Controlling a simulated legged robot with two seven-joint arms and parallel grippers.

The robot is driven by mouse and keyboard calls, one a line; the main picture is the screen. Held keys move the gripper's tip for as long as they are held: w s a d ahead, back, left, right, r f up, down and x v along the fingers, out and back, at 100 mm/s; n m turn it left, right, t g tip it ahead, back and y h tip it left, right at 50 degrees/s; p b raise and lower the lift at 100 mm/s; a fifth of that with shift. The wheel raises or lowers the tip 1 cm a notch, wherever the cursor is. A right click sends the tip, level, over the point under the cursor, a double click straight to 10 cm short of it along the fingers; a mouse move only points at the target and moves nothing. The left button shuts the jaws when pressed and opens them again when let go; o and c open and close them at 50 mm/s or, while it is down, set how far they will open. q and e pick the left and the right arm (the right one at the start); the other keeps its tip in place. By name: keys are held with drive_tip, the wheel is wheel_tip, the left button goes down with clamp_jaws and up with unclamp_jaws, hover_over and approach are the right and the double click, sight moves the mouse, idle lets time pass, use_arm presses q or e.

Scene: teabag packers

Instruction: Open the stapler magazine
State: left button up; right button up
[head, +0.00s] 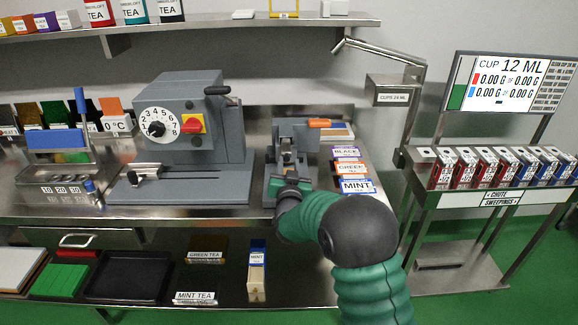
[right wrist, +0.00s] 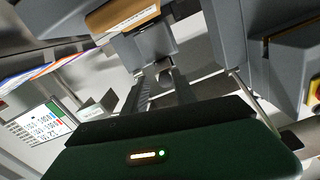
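The stapler is a grey bench machine with an orange-tipped lever (head: 319,123), standing on the steel counter right of the dial machine. Its grey body (head: 297,135) faces me. In the right wrist view its grey front part (right wrist: 148,48) and orange-brown handle (right wrist: 122,14) are close ahead. My right gripper (head: 290,168) is at the front of the stapler, pointing into it. In the right wrist view its two dark fingers (right wrist: 164,84) stand apart with a gap between them. I cannot tell whether they touch the magazine, which is largely hidden. My left gripper is not in view.
A grey machine with a numbered dial (head: 157,128) and red knob stands close left. Black, green and mint tea boxes (head: 355,186) lie close right. A steel post with a cup sign (head: 392,98) rises behind right. The lower shelf holds a black tray (head: 127,275).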

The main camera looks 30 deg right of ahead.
drive_tip(key=shift+o, duration=0.7)
drive_tip(key=shift+a, duration=0.2)
drive_tip(key=shift+a+r, duration=0.25)
drive_tip(key=shift+a, duration=0.25)
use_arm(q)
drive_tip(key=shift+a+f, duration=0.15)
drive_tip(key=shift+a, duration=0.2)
use_arm(e)
drive_tip(key=v, duration=1.6)
drive_tip(key=shift+s+a, duration=0.25)
drive_tip(key=shift+s, duration=0.05)
drive_tip(key=shift+f, duration=0.15)
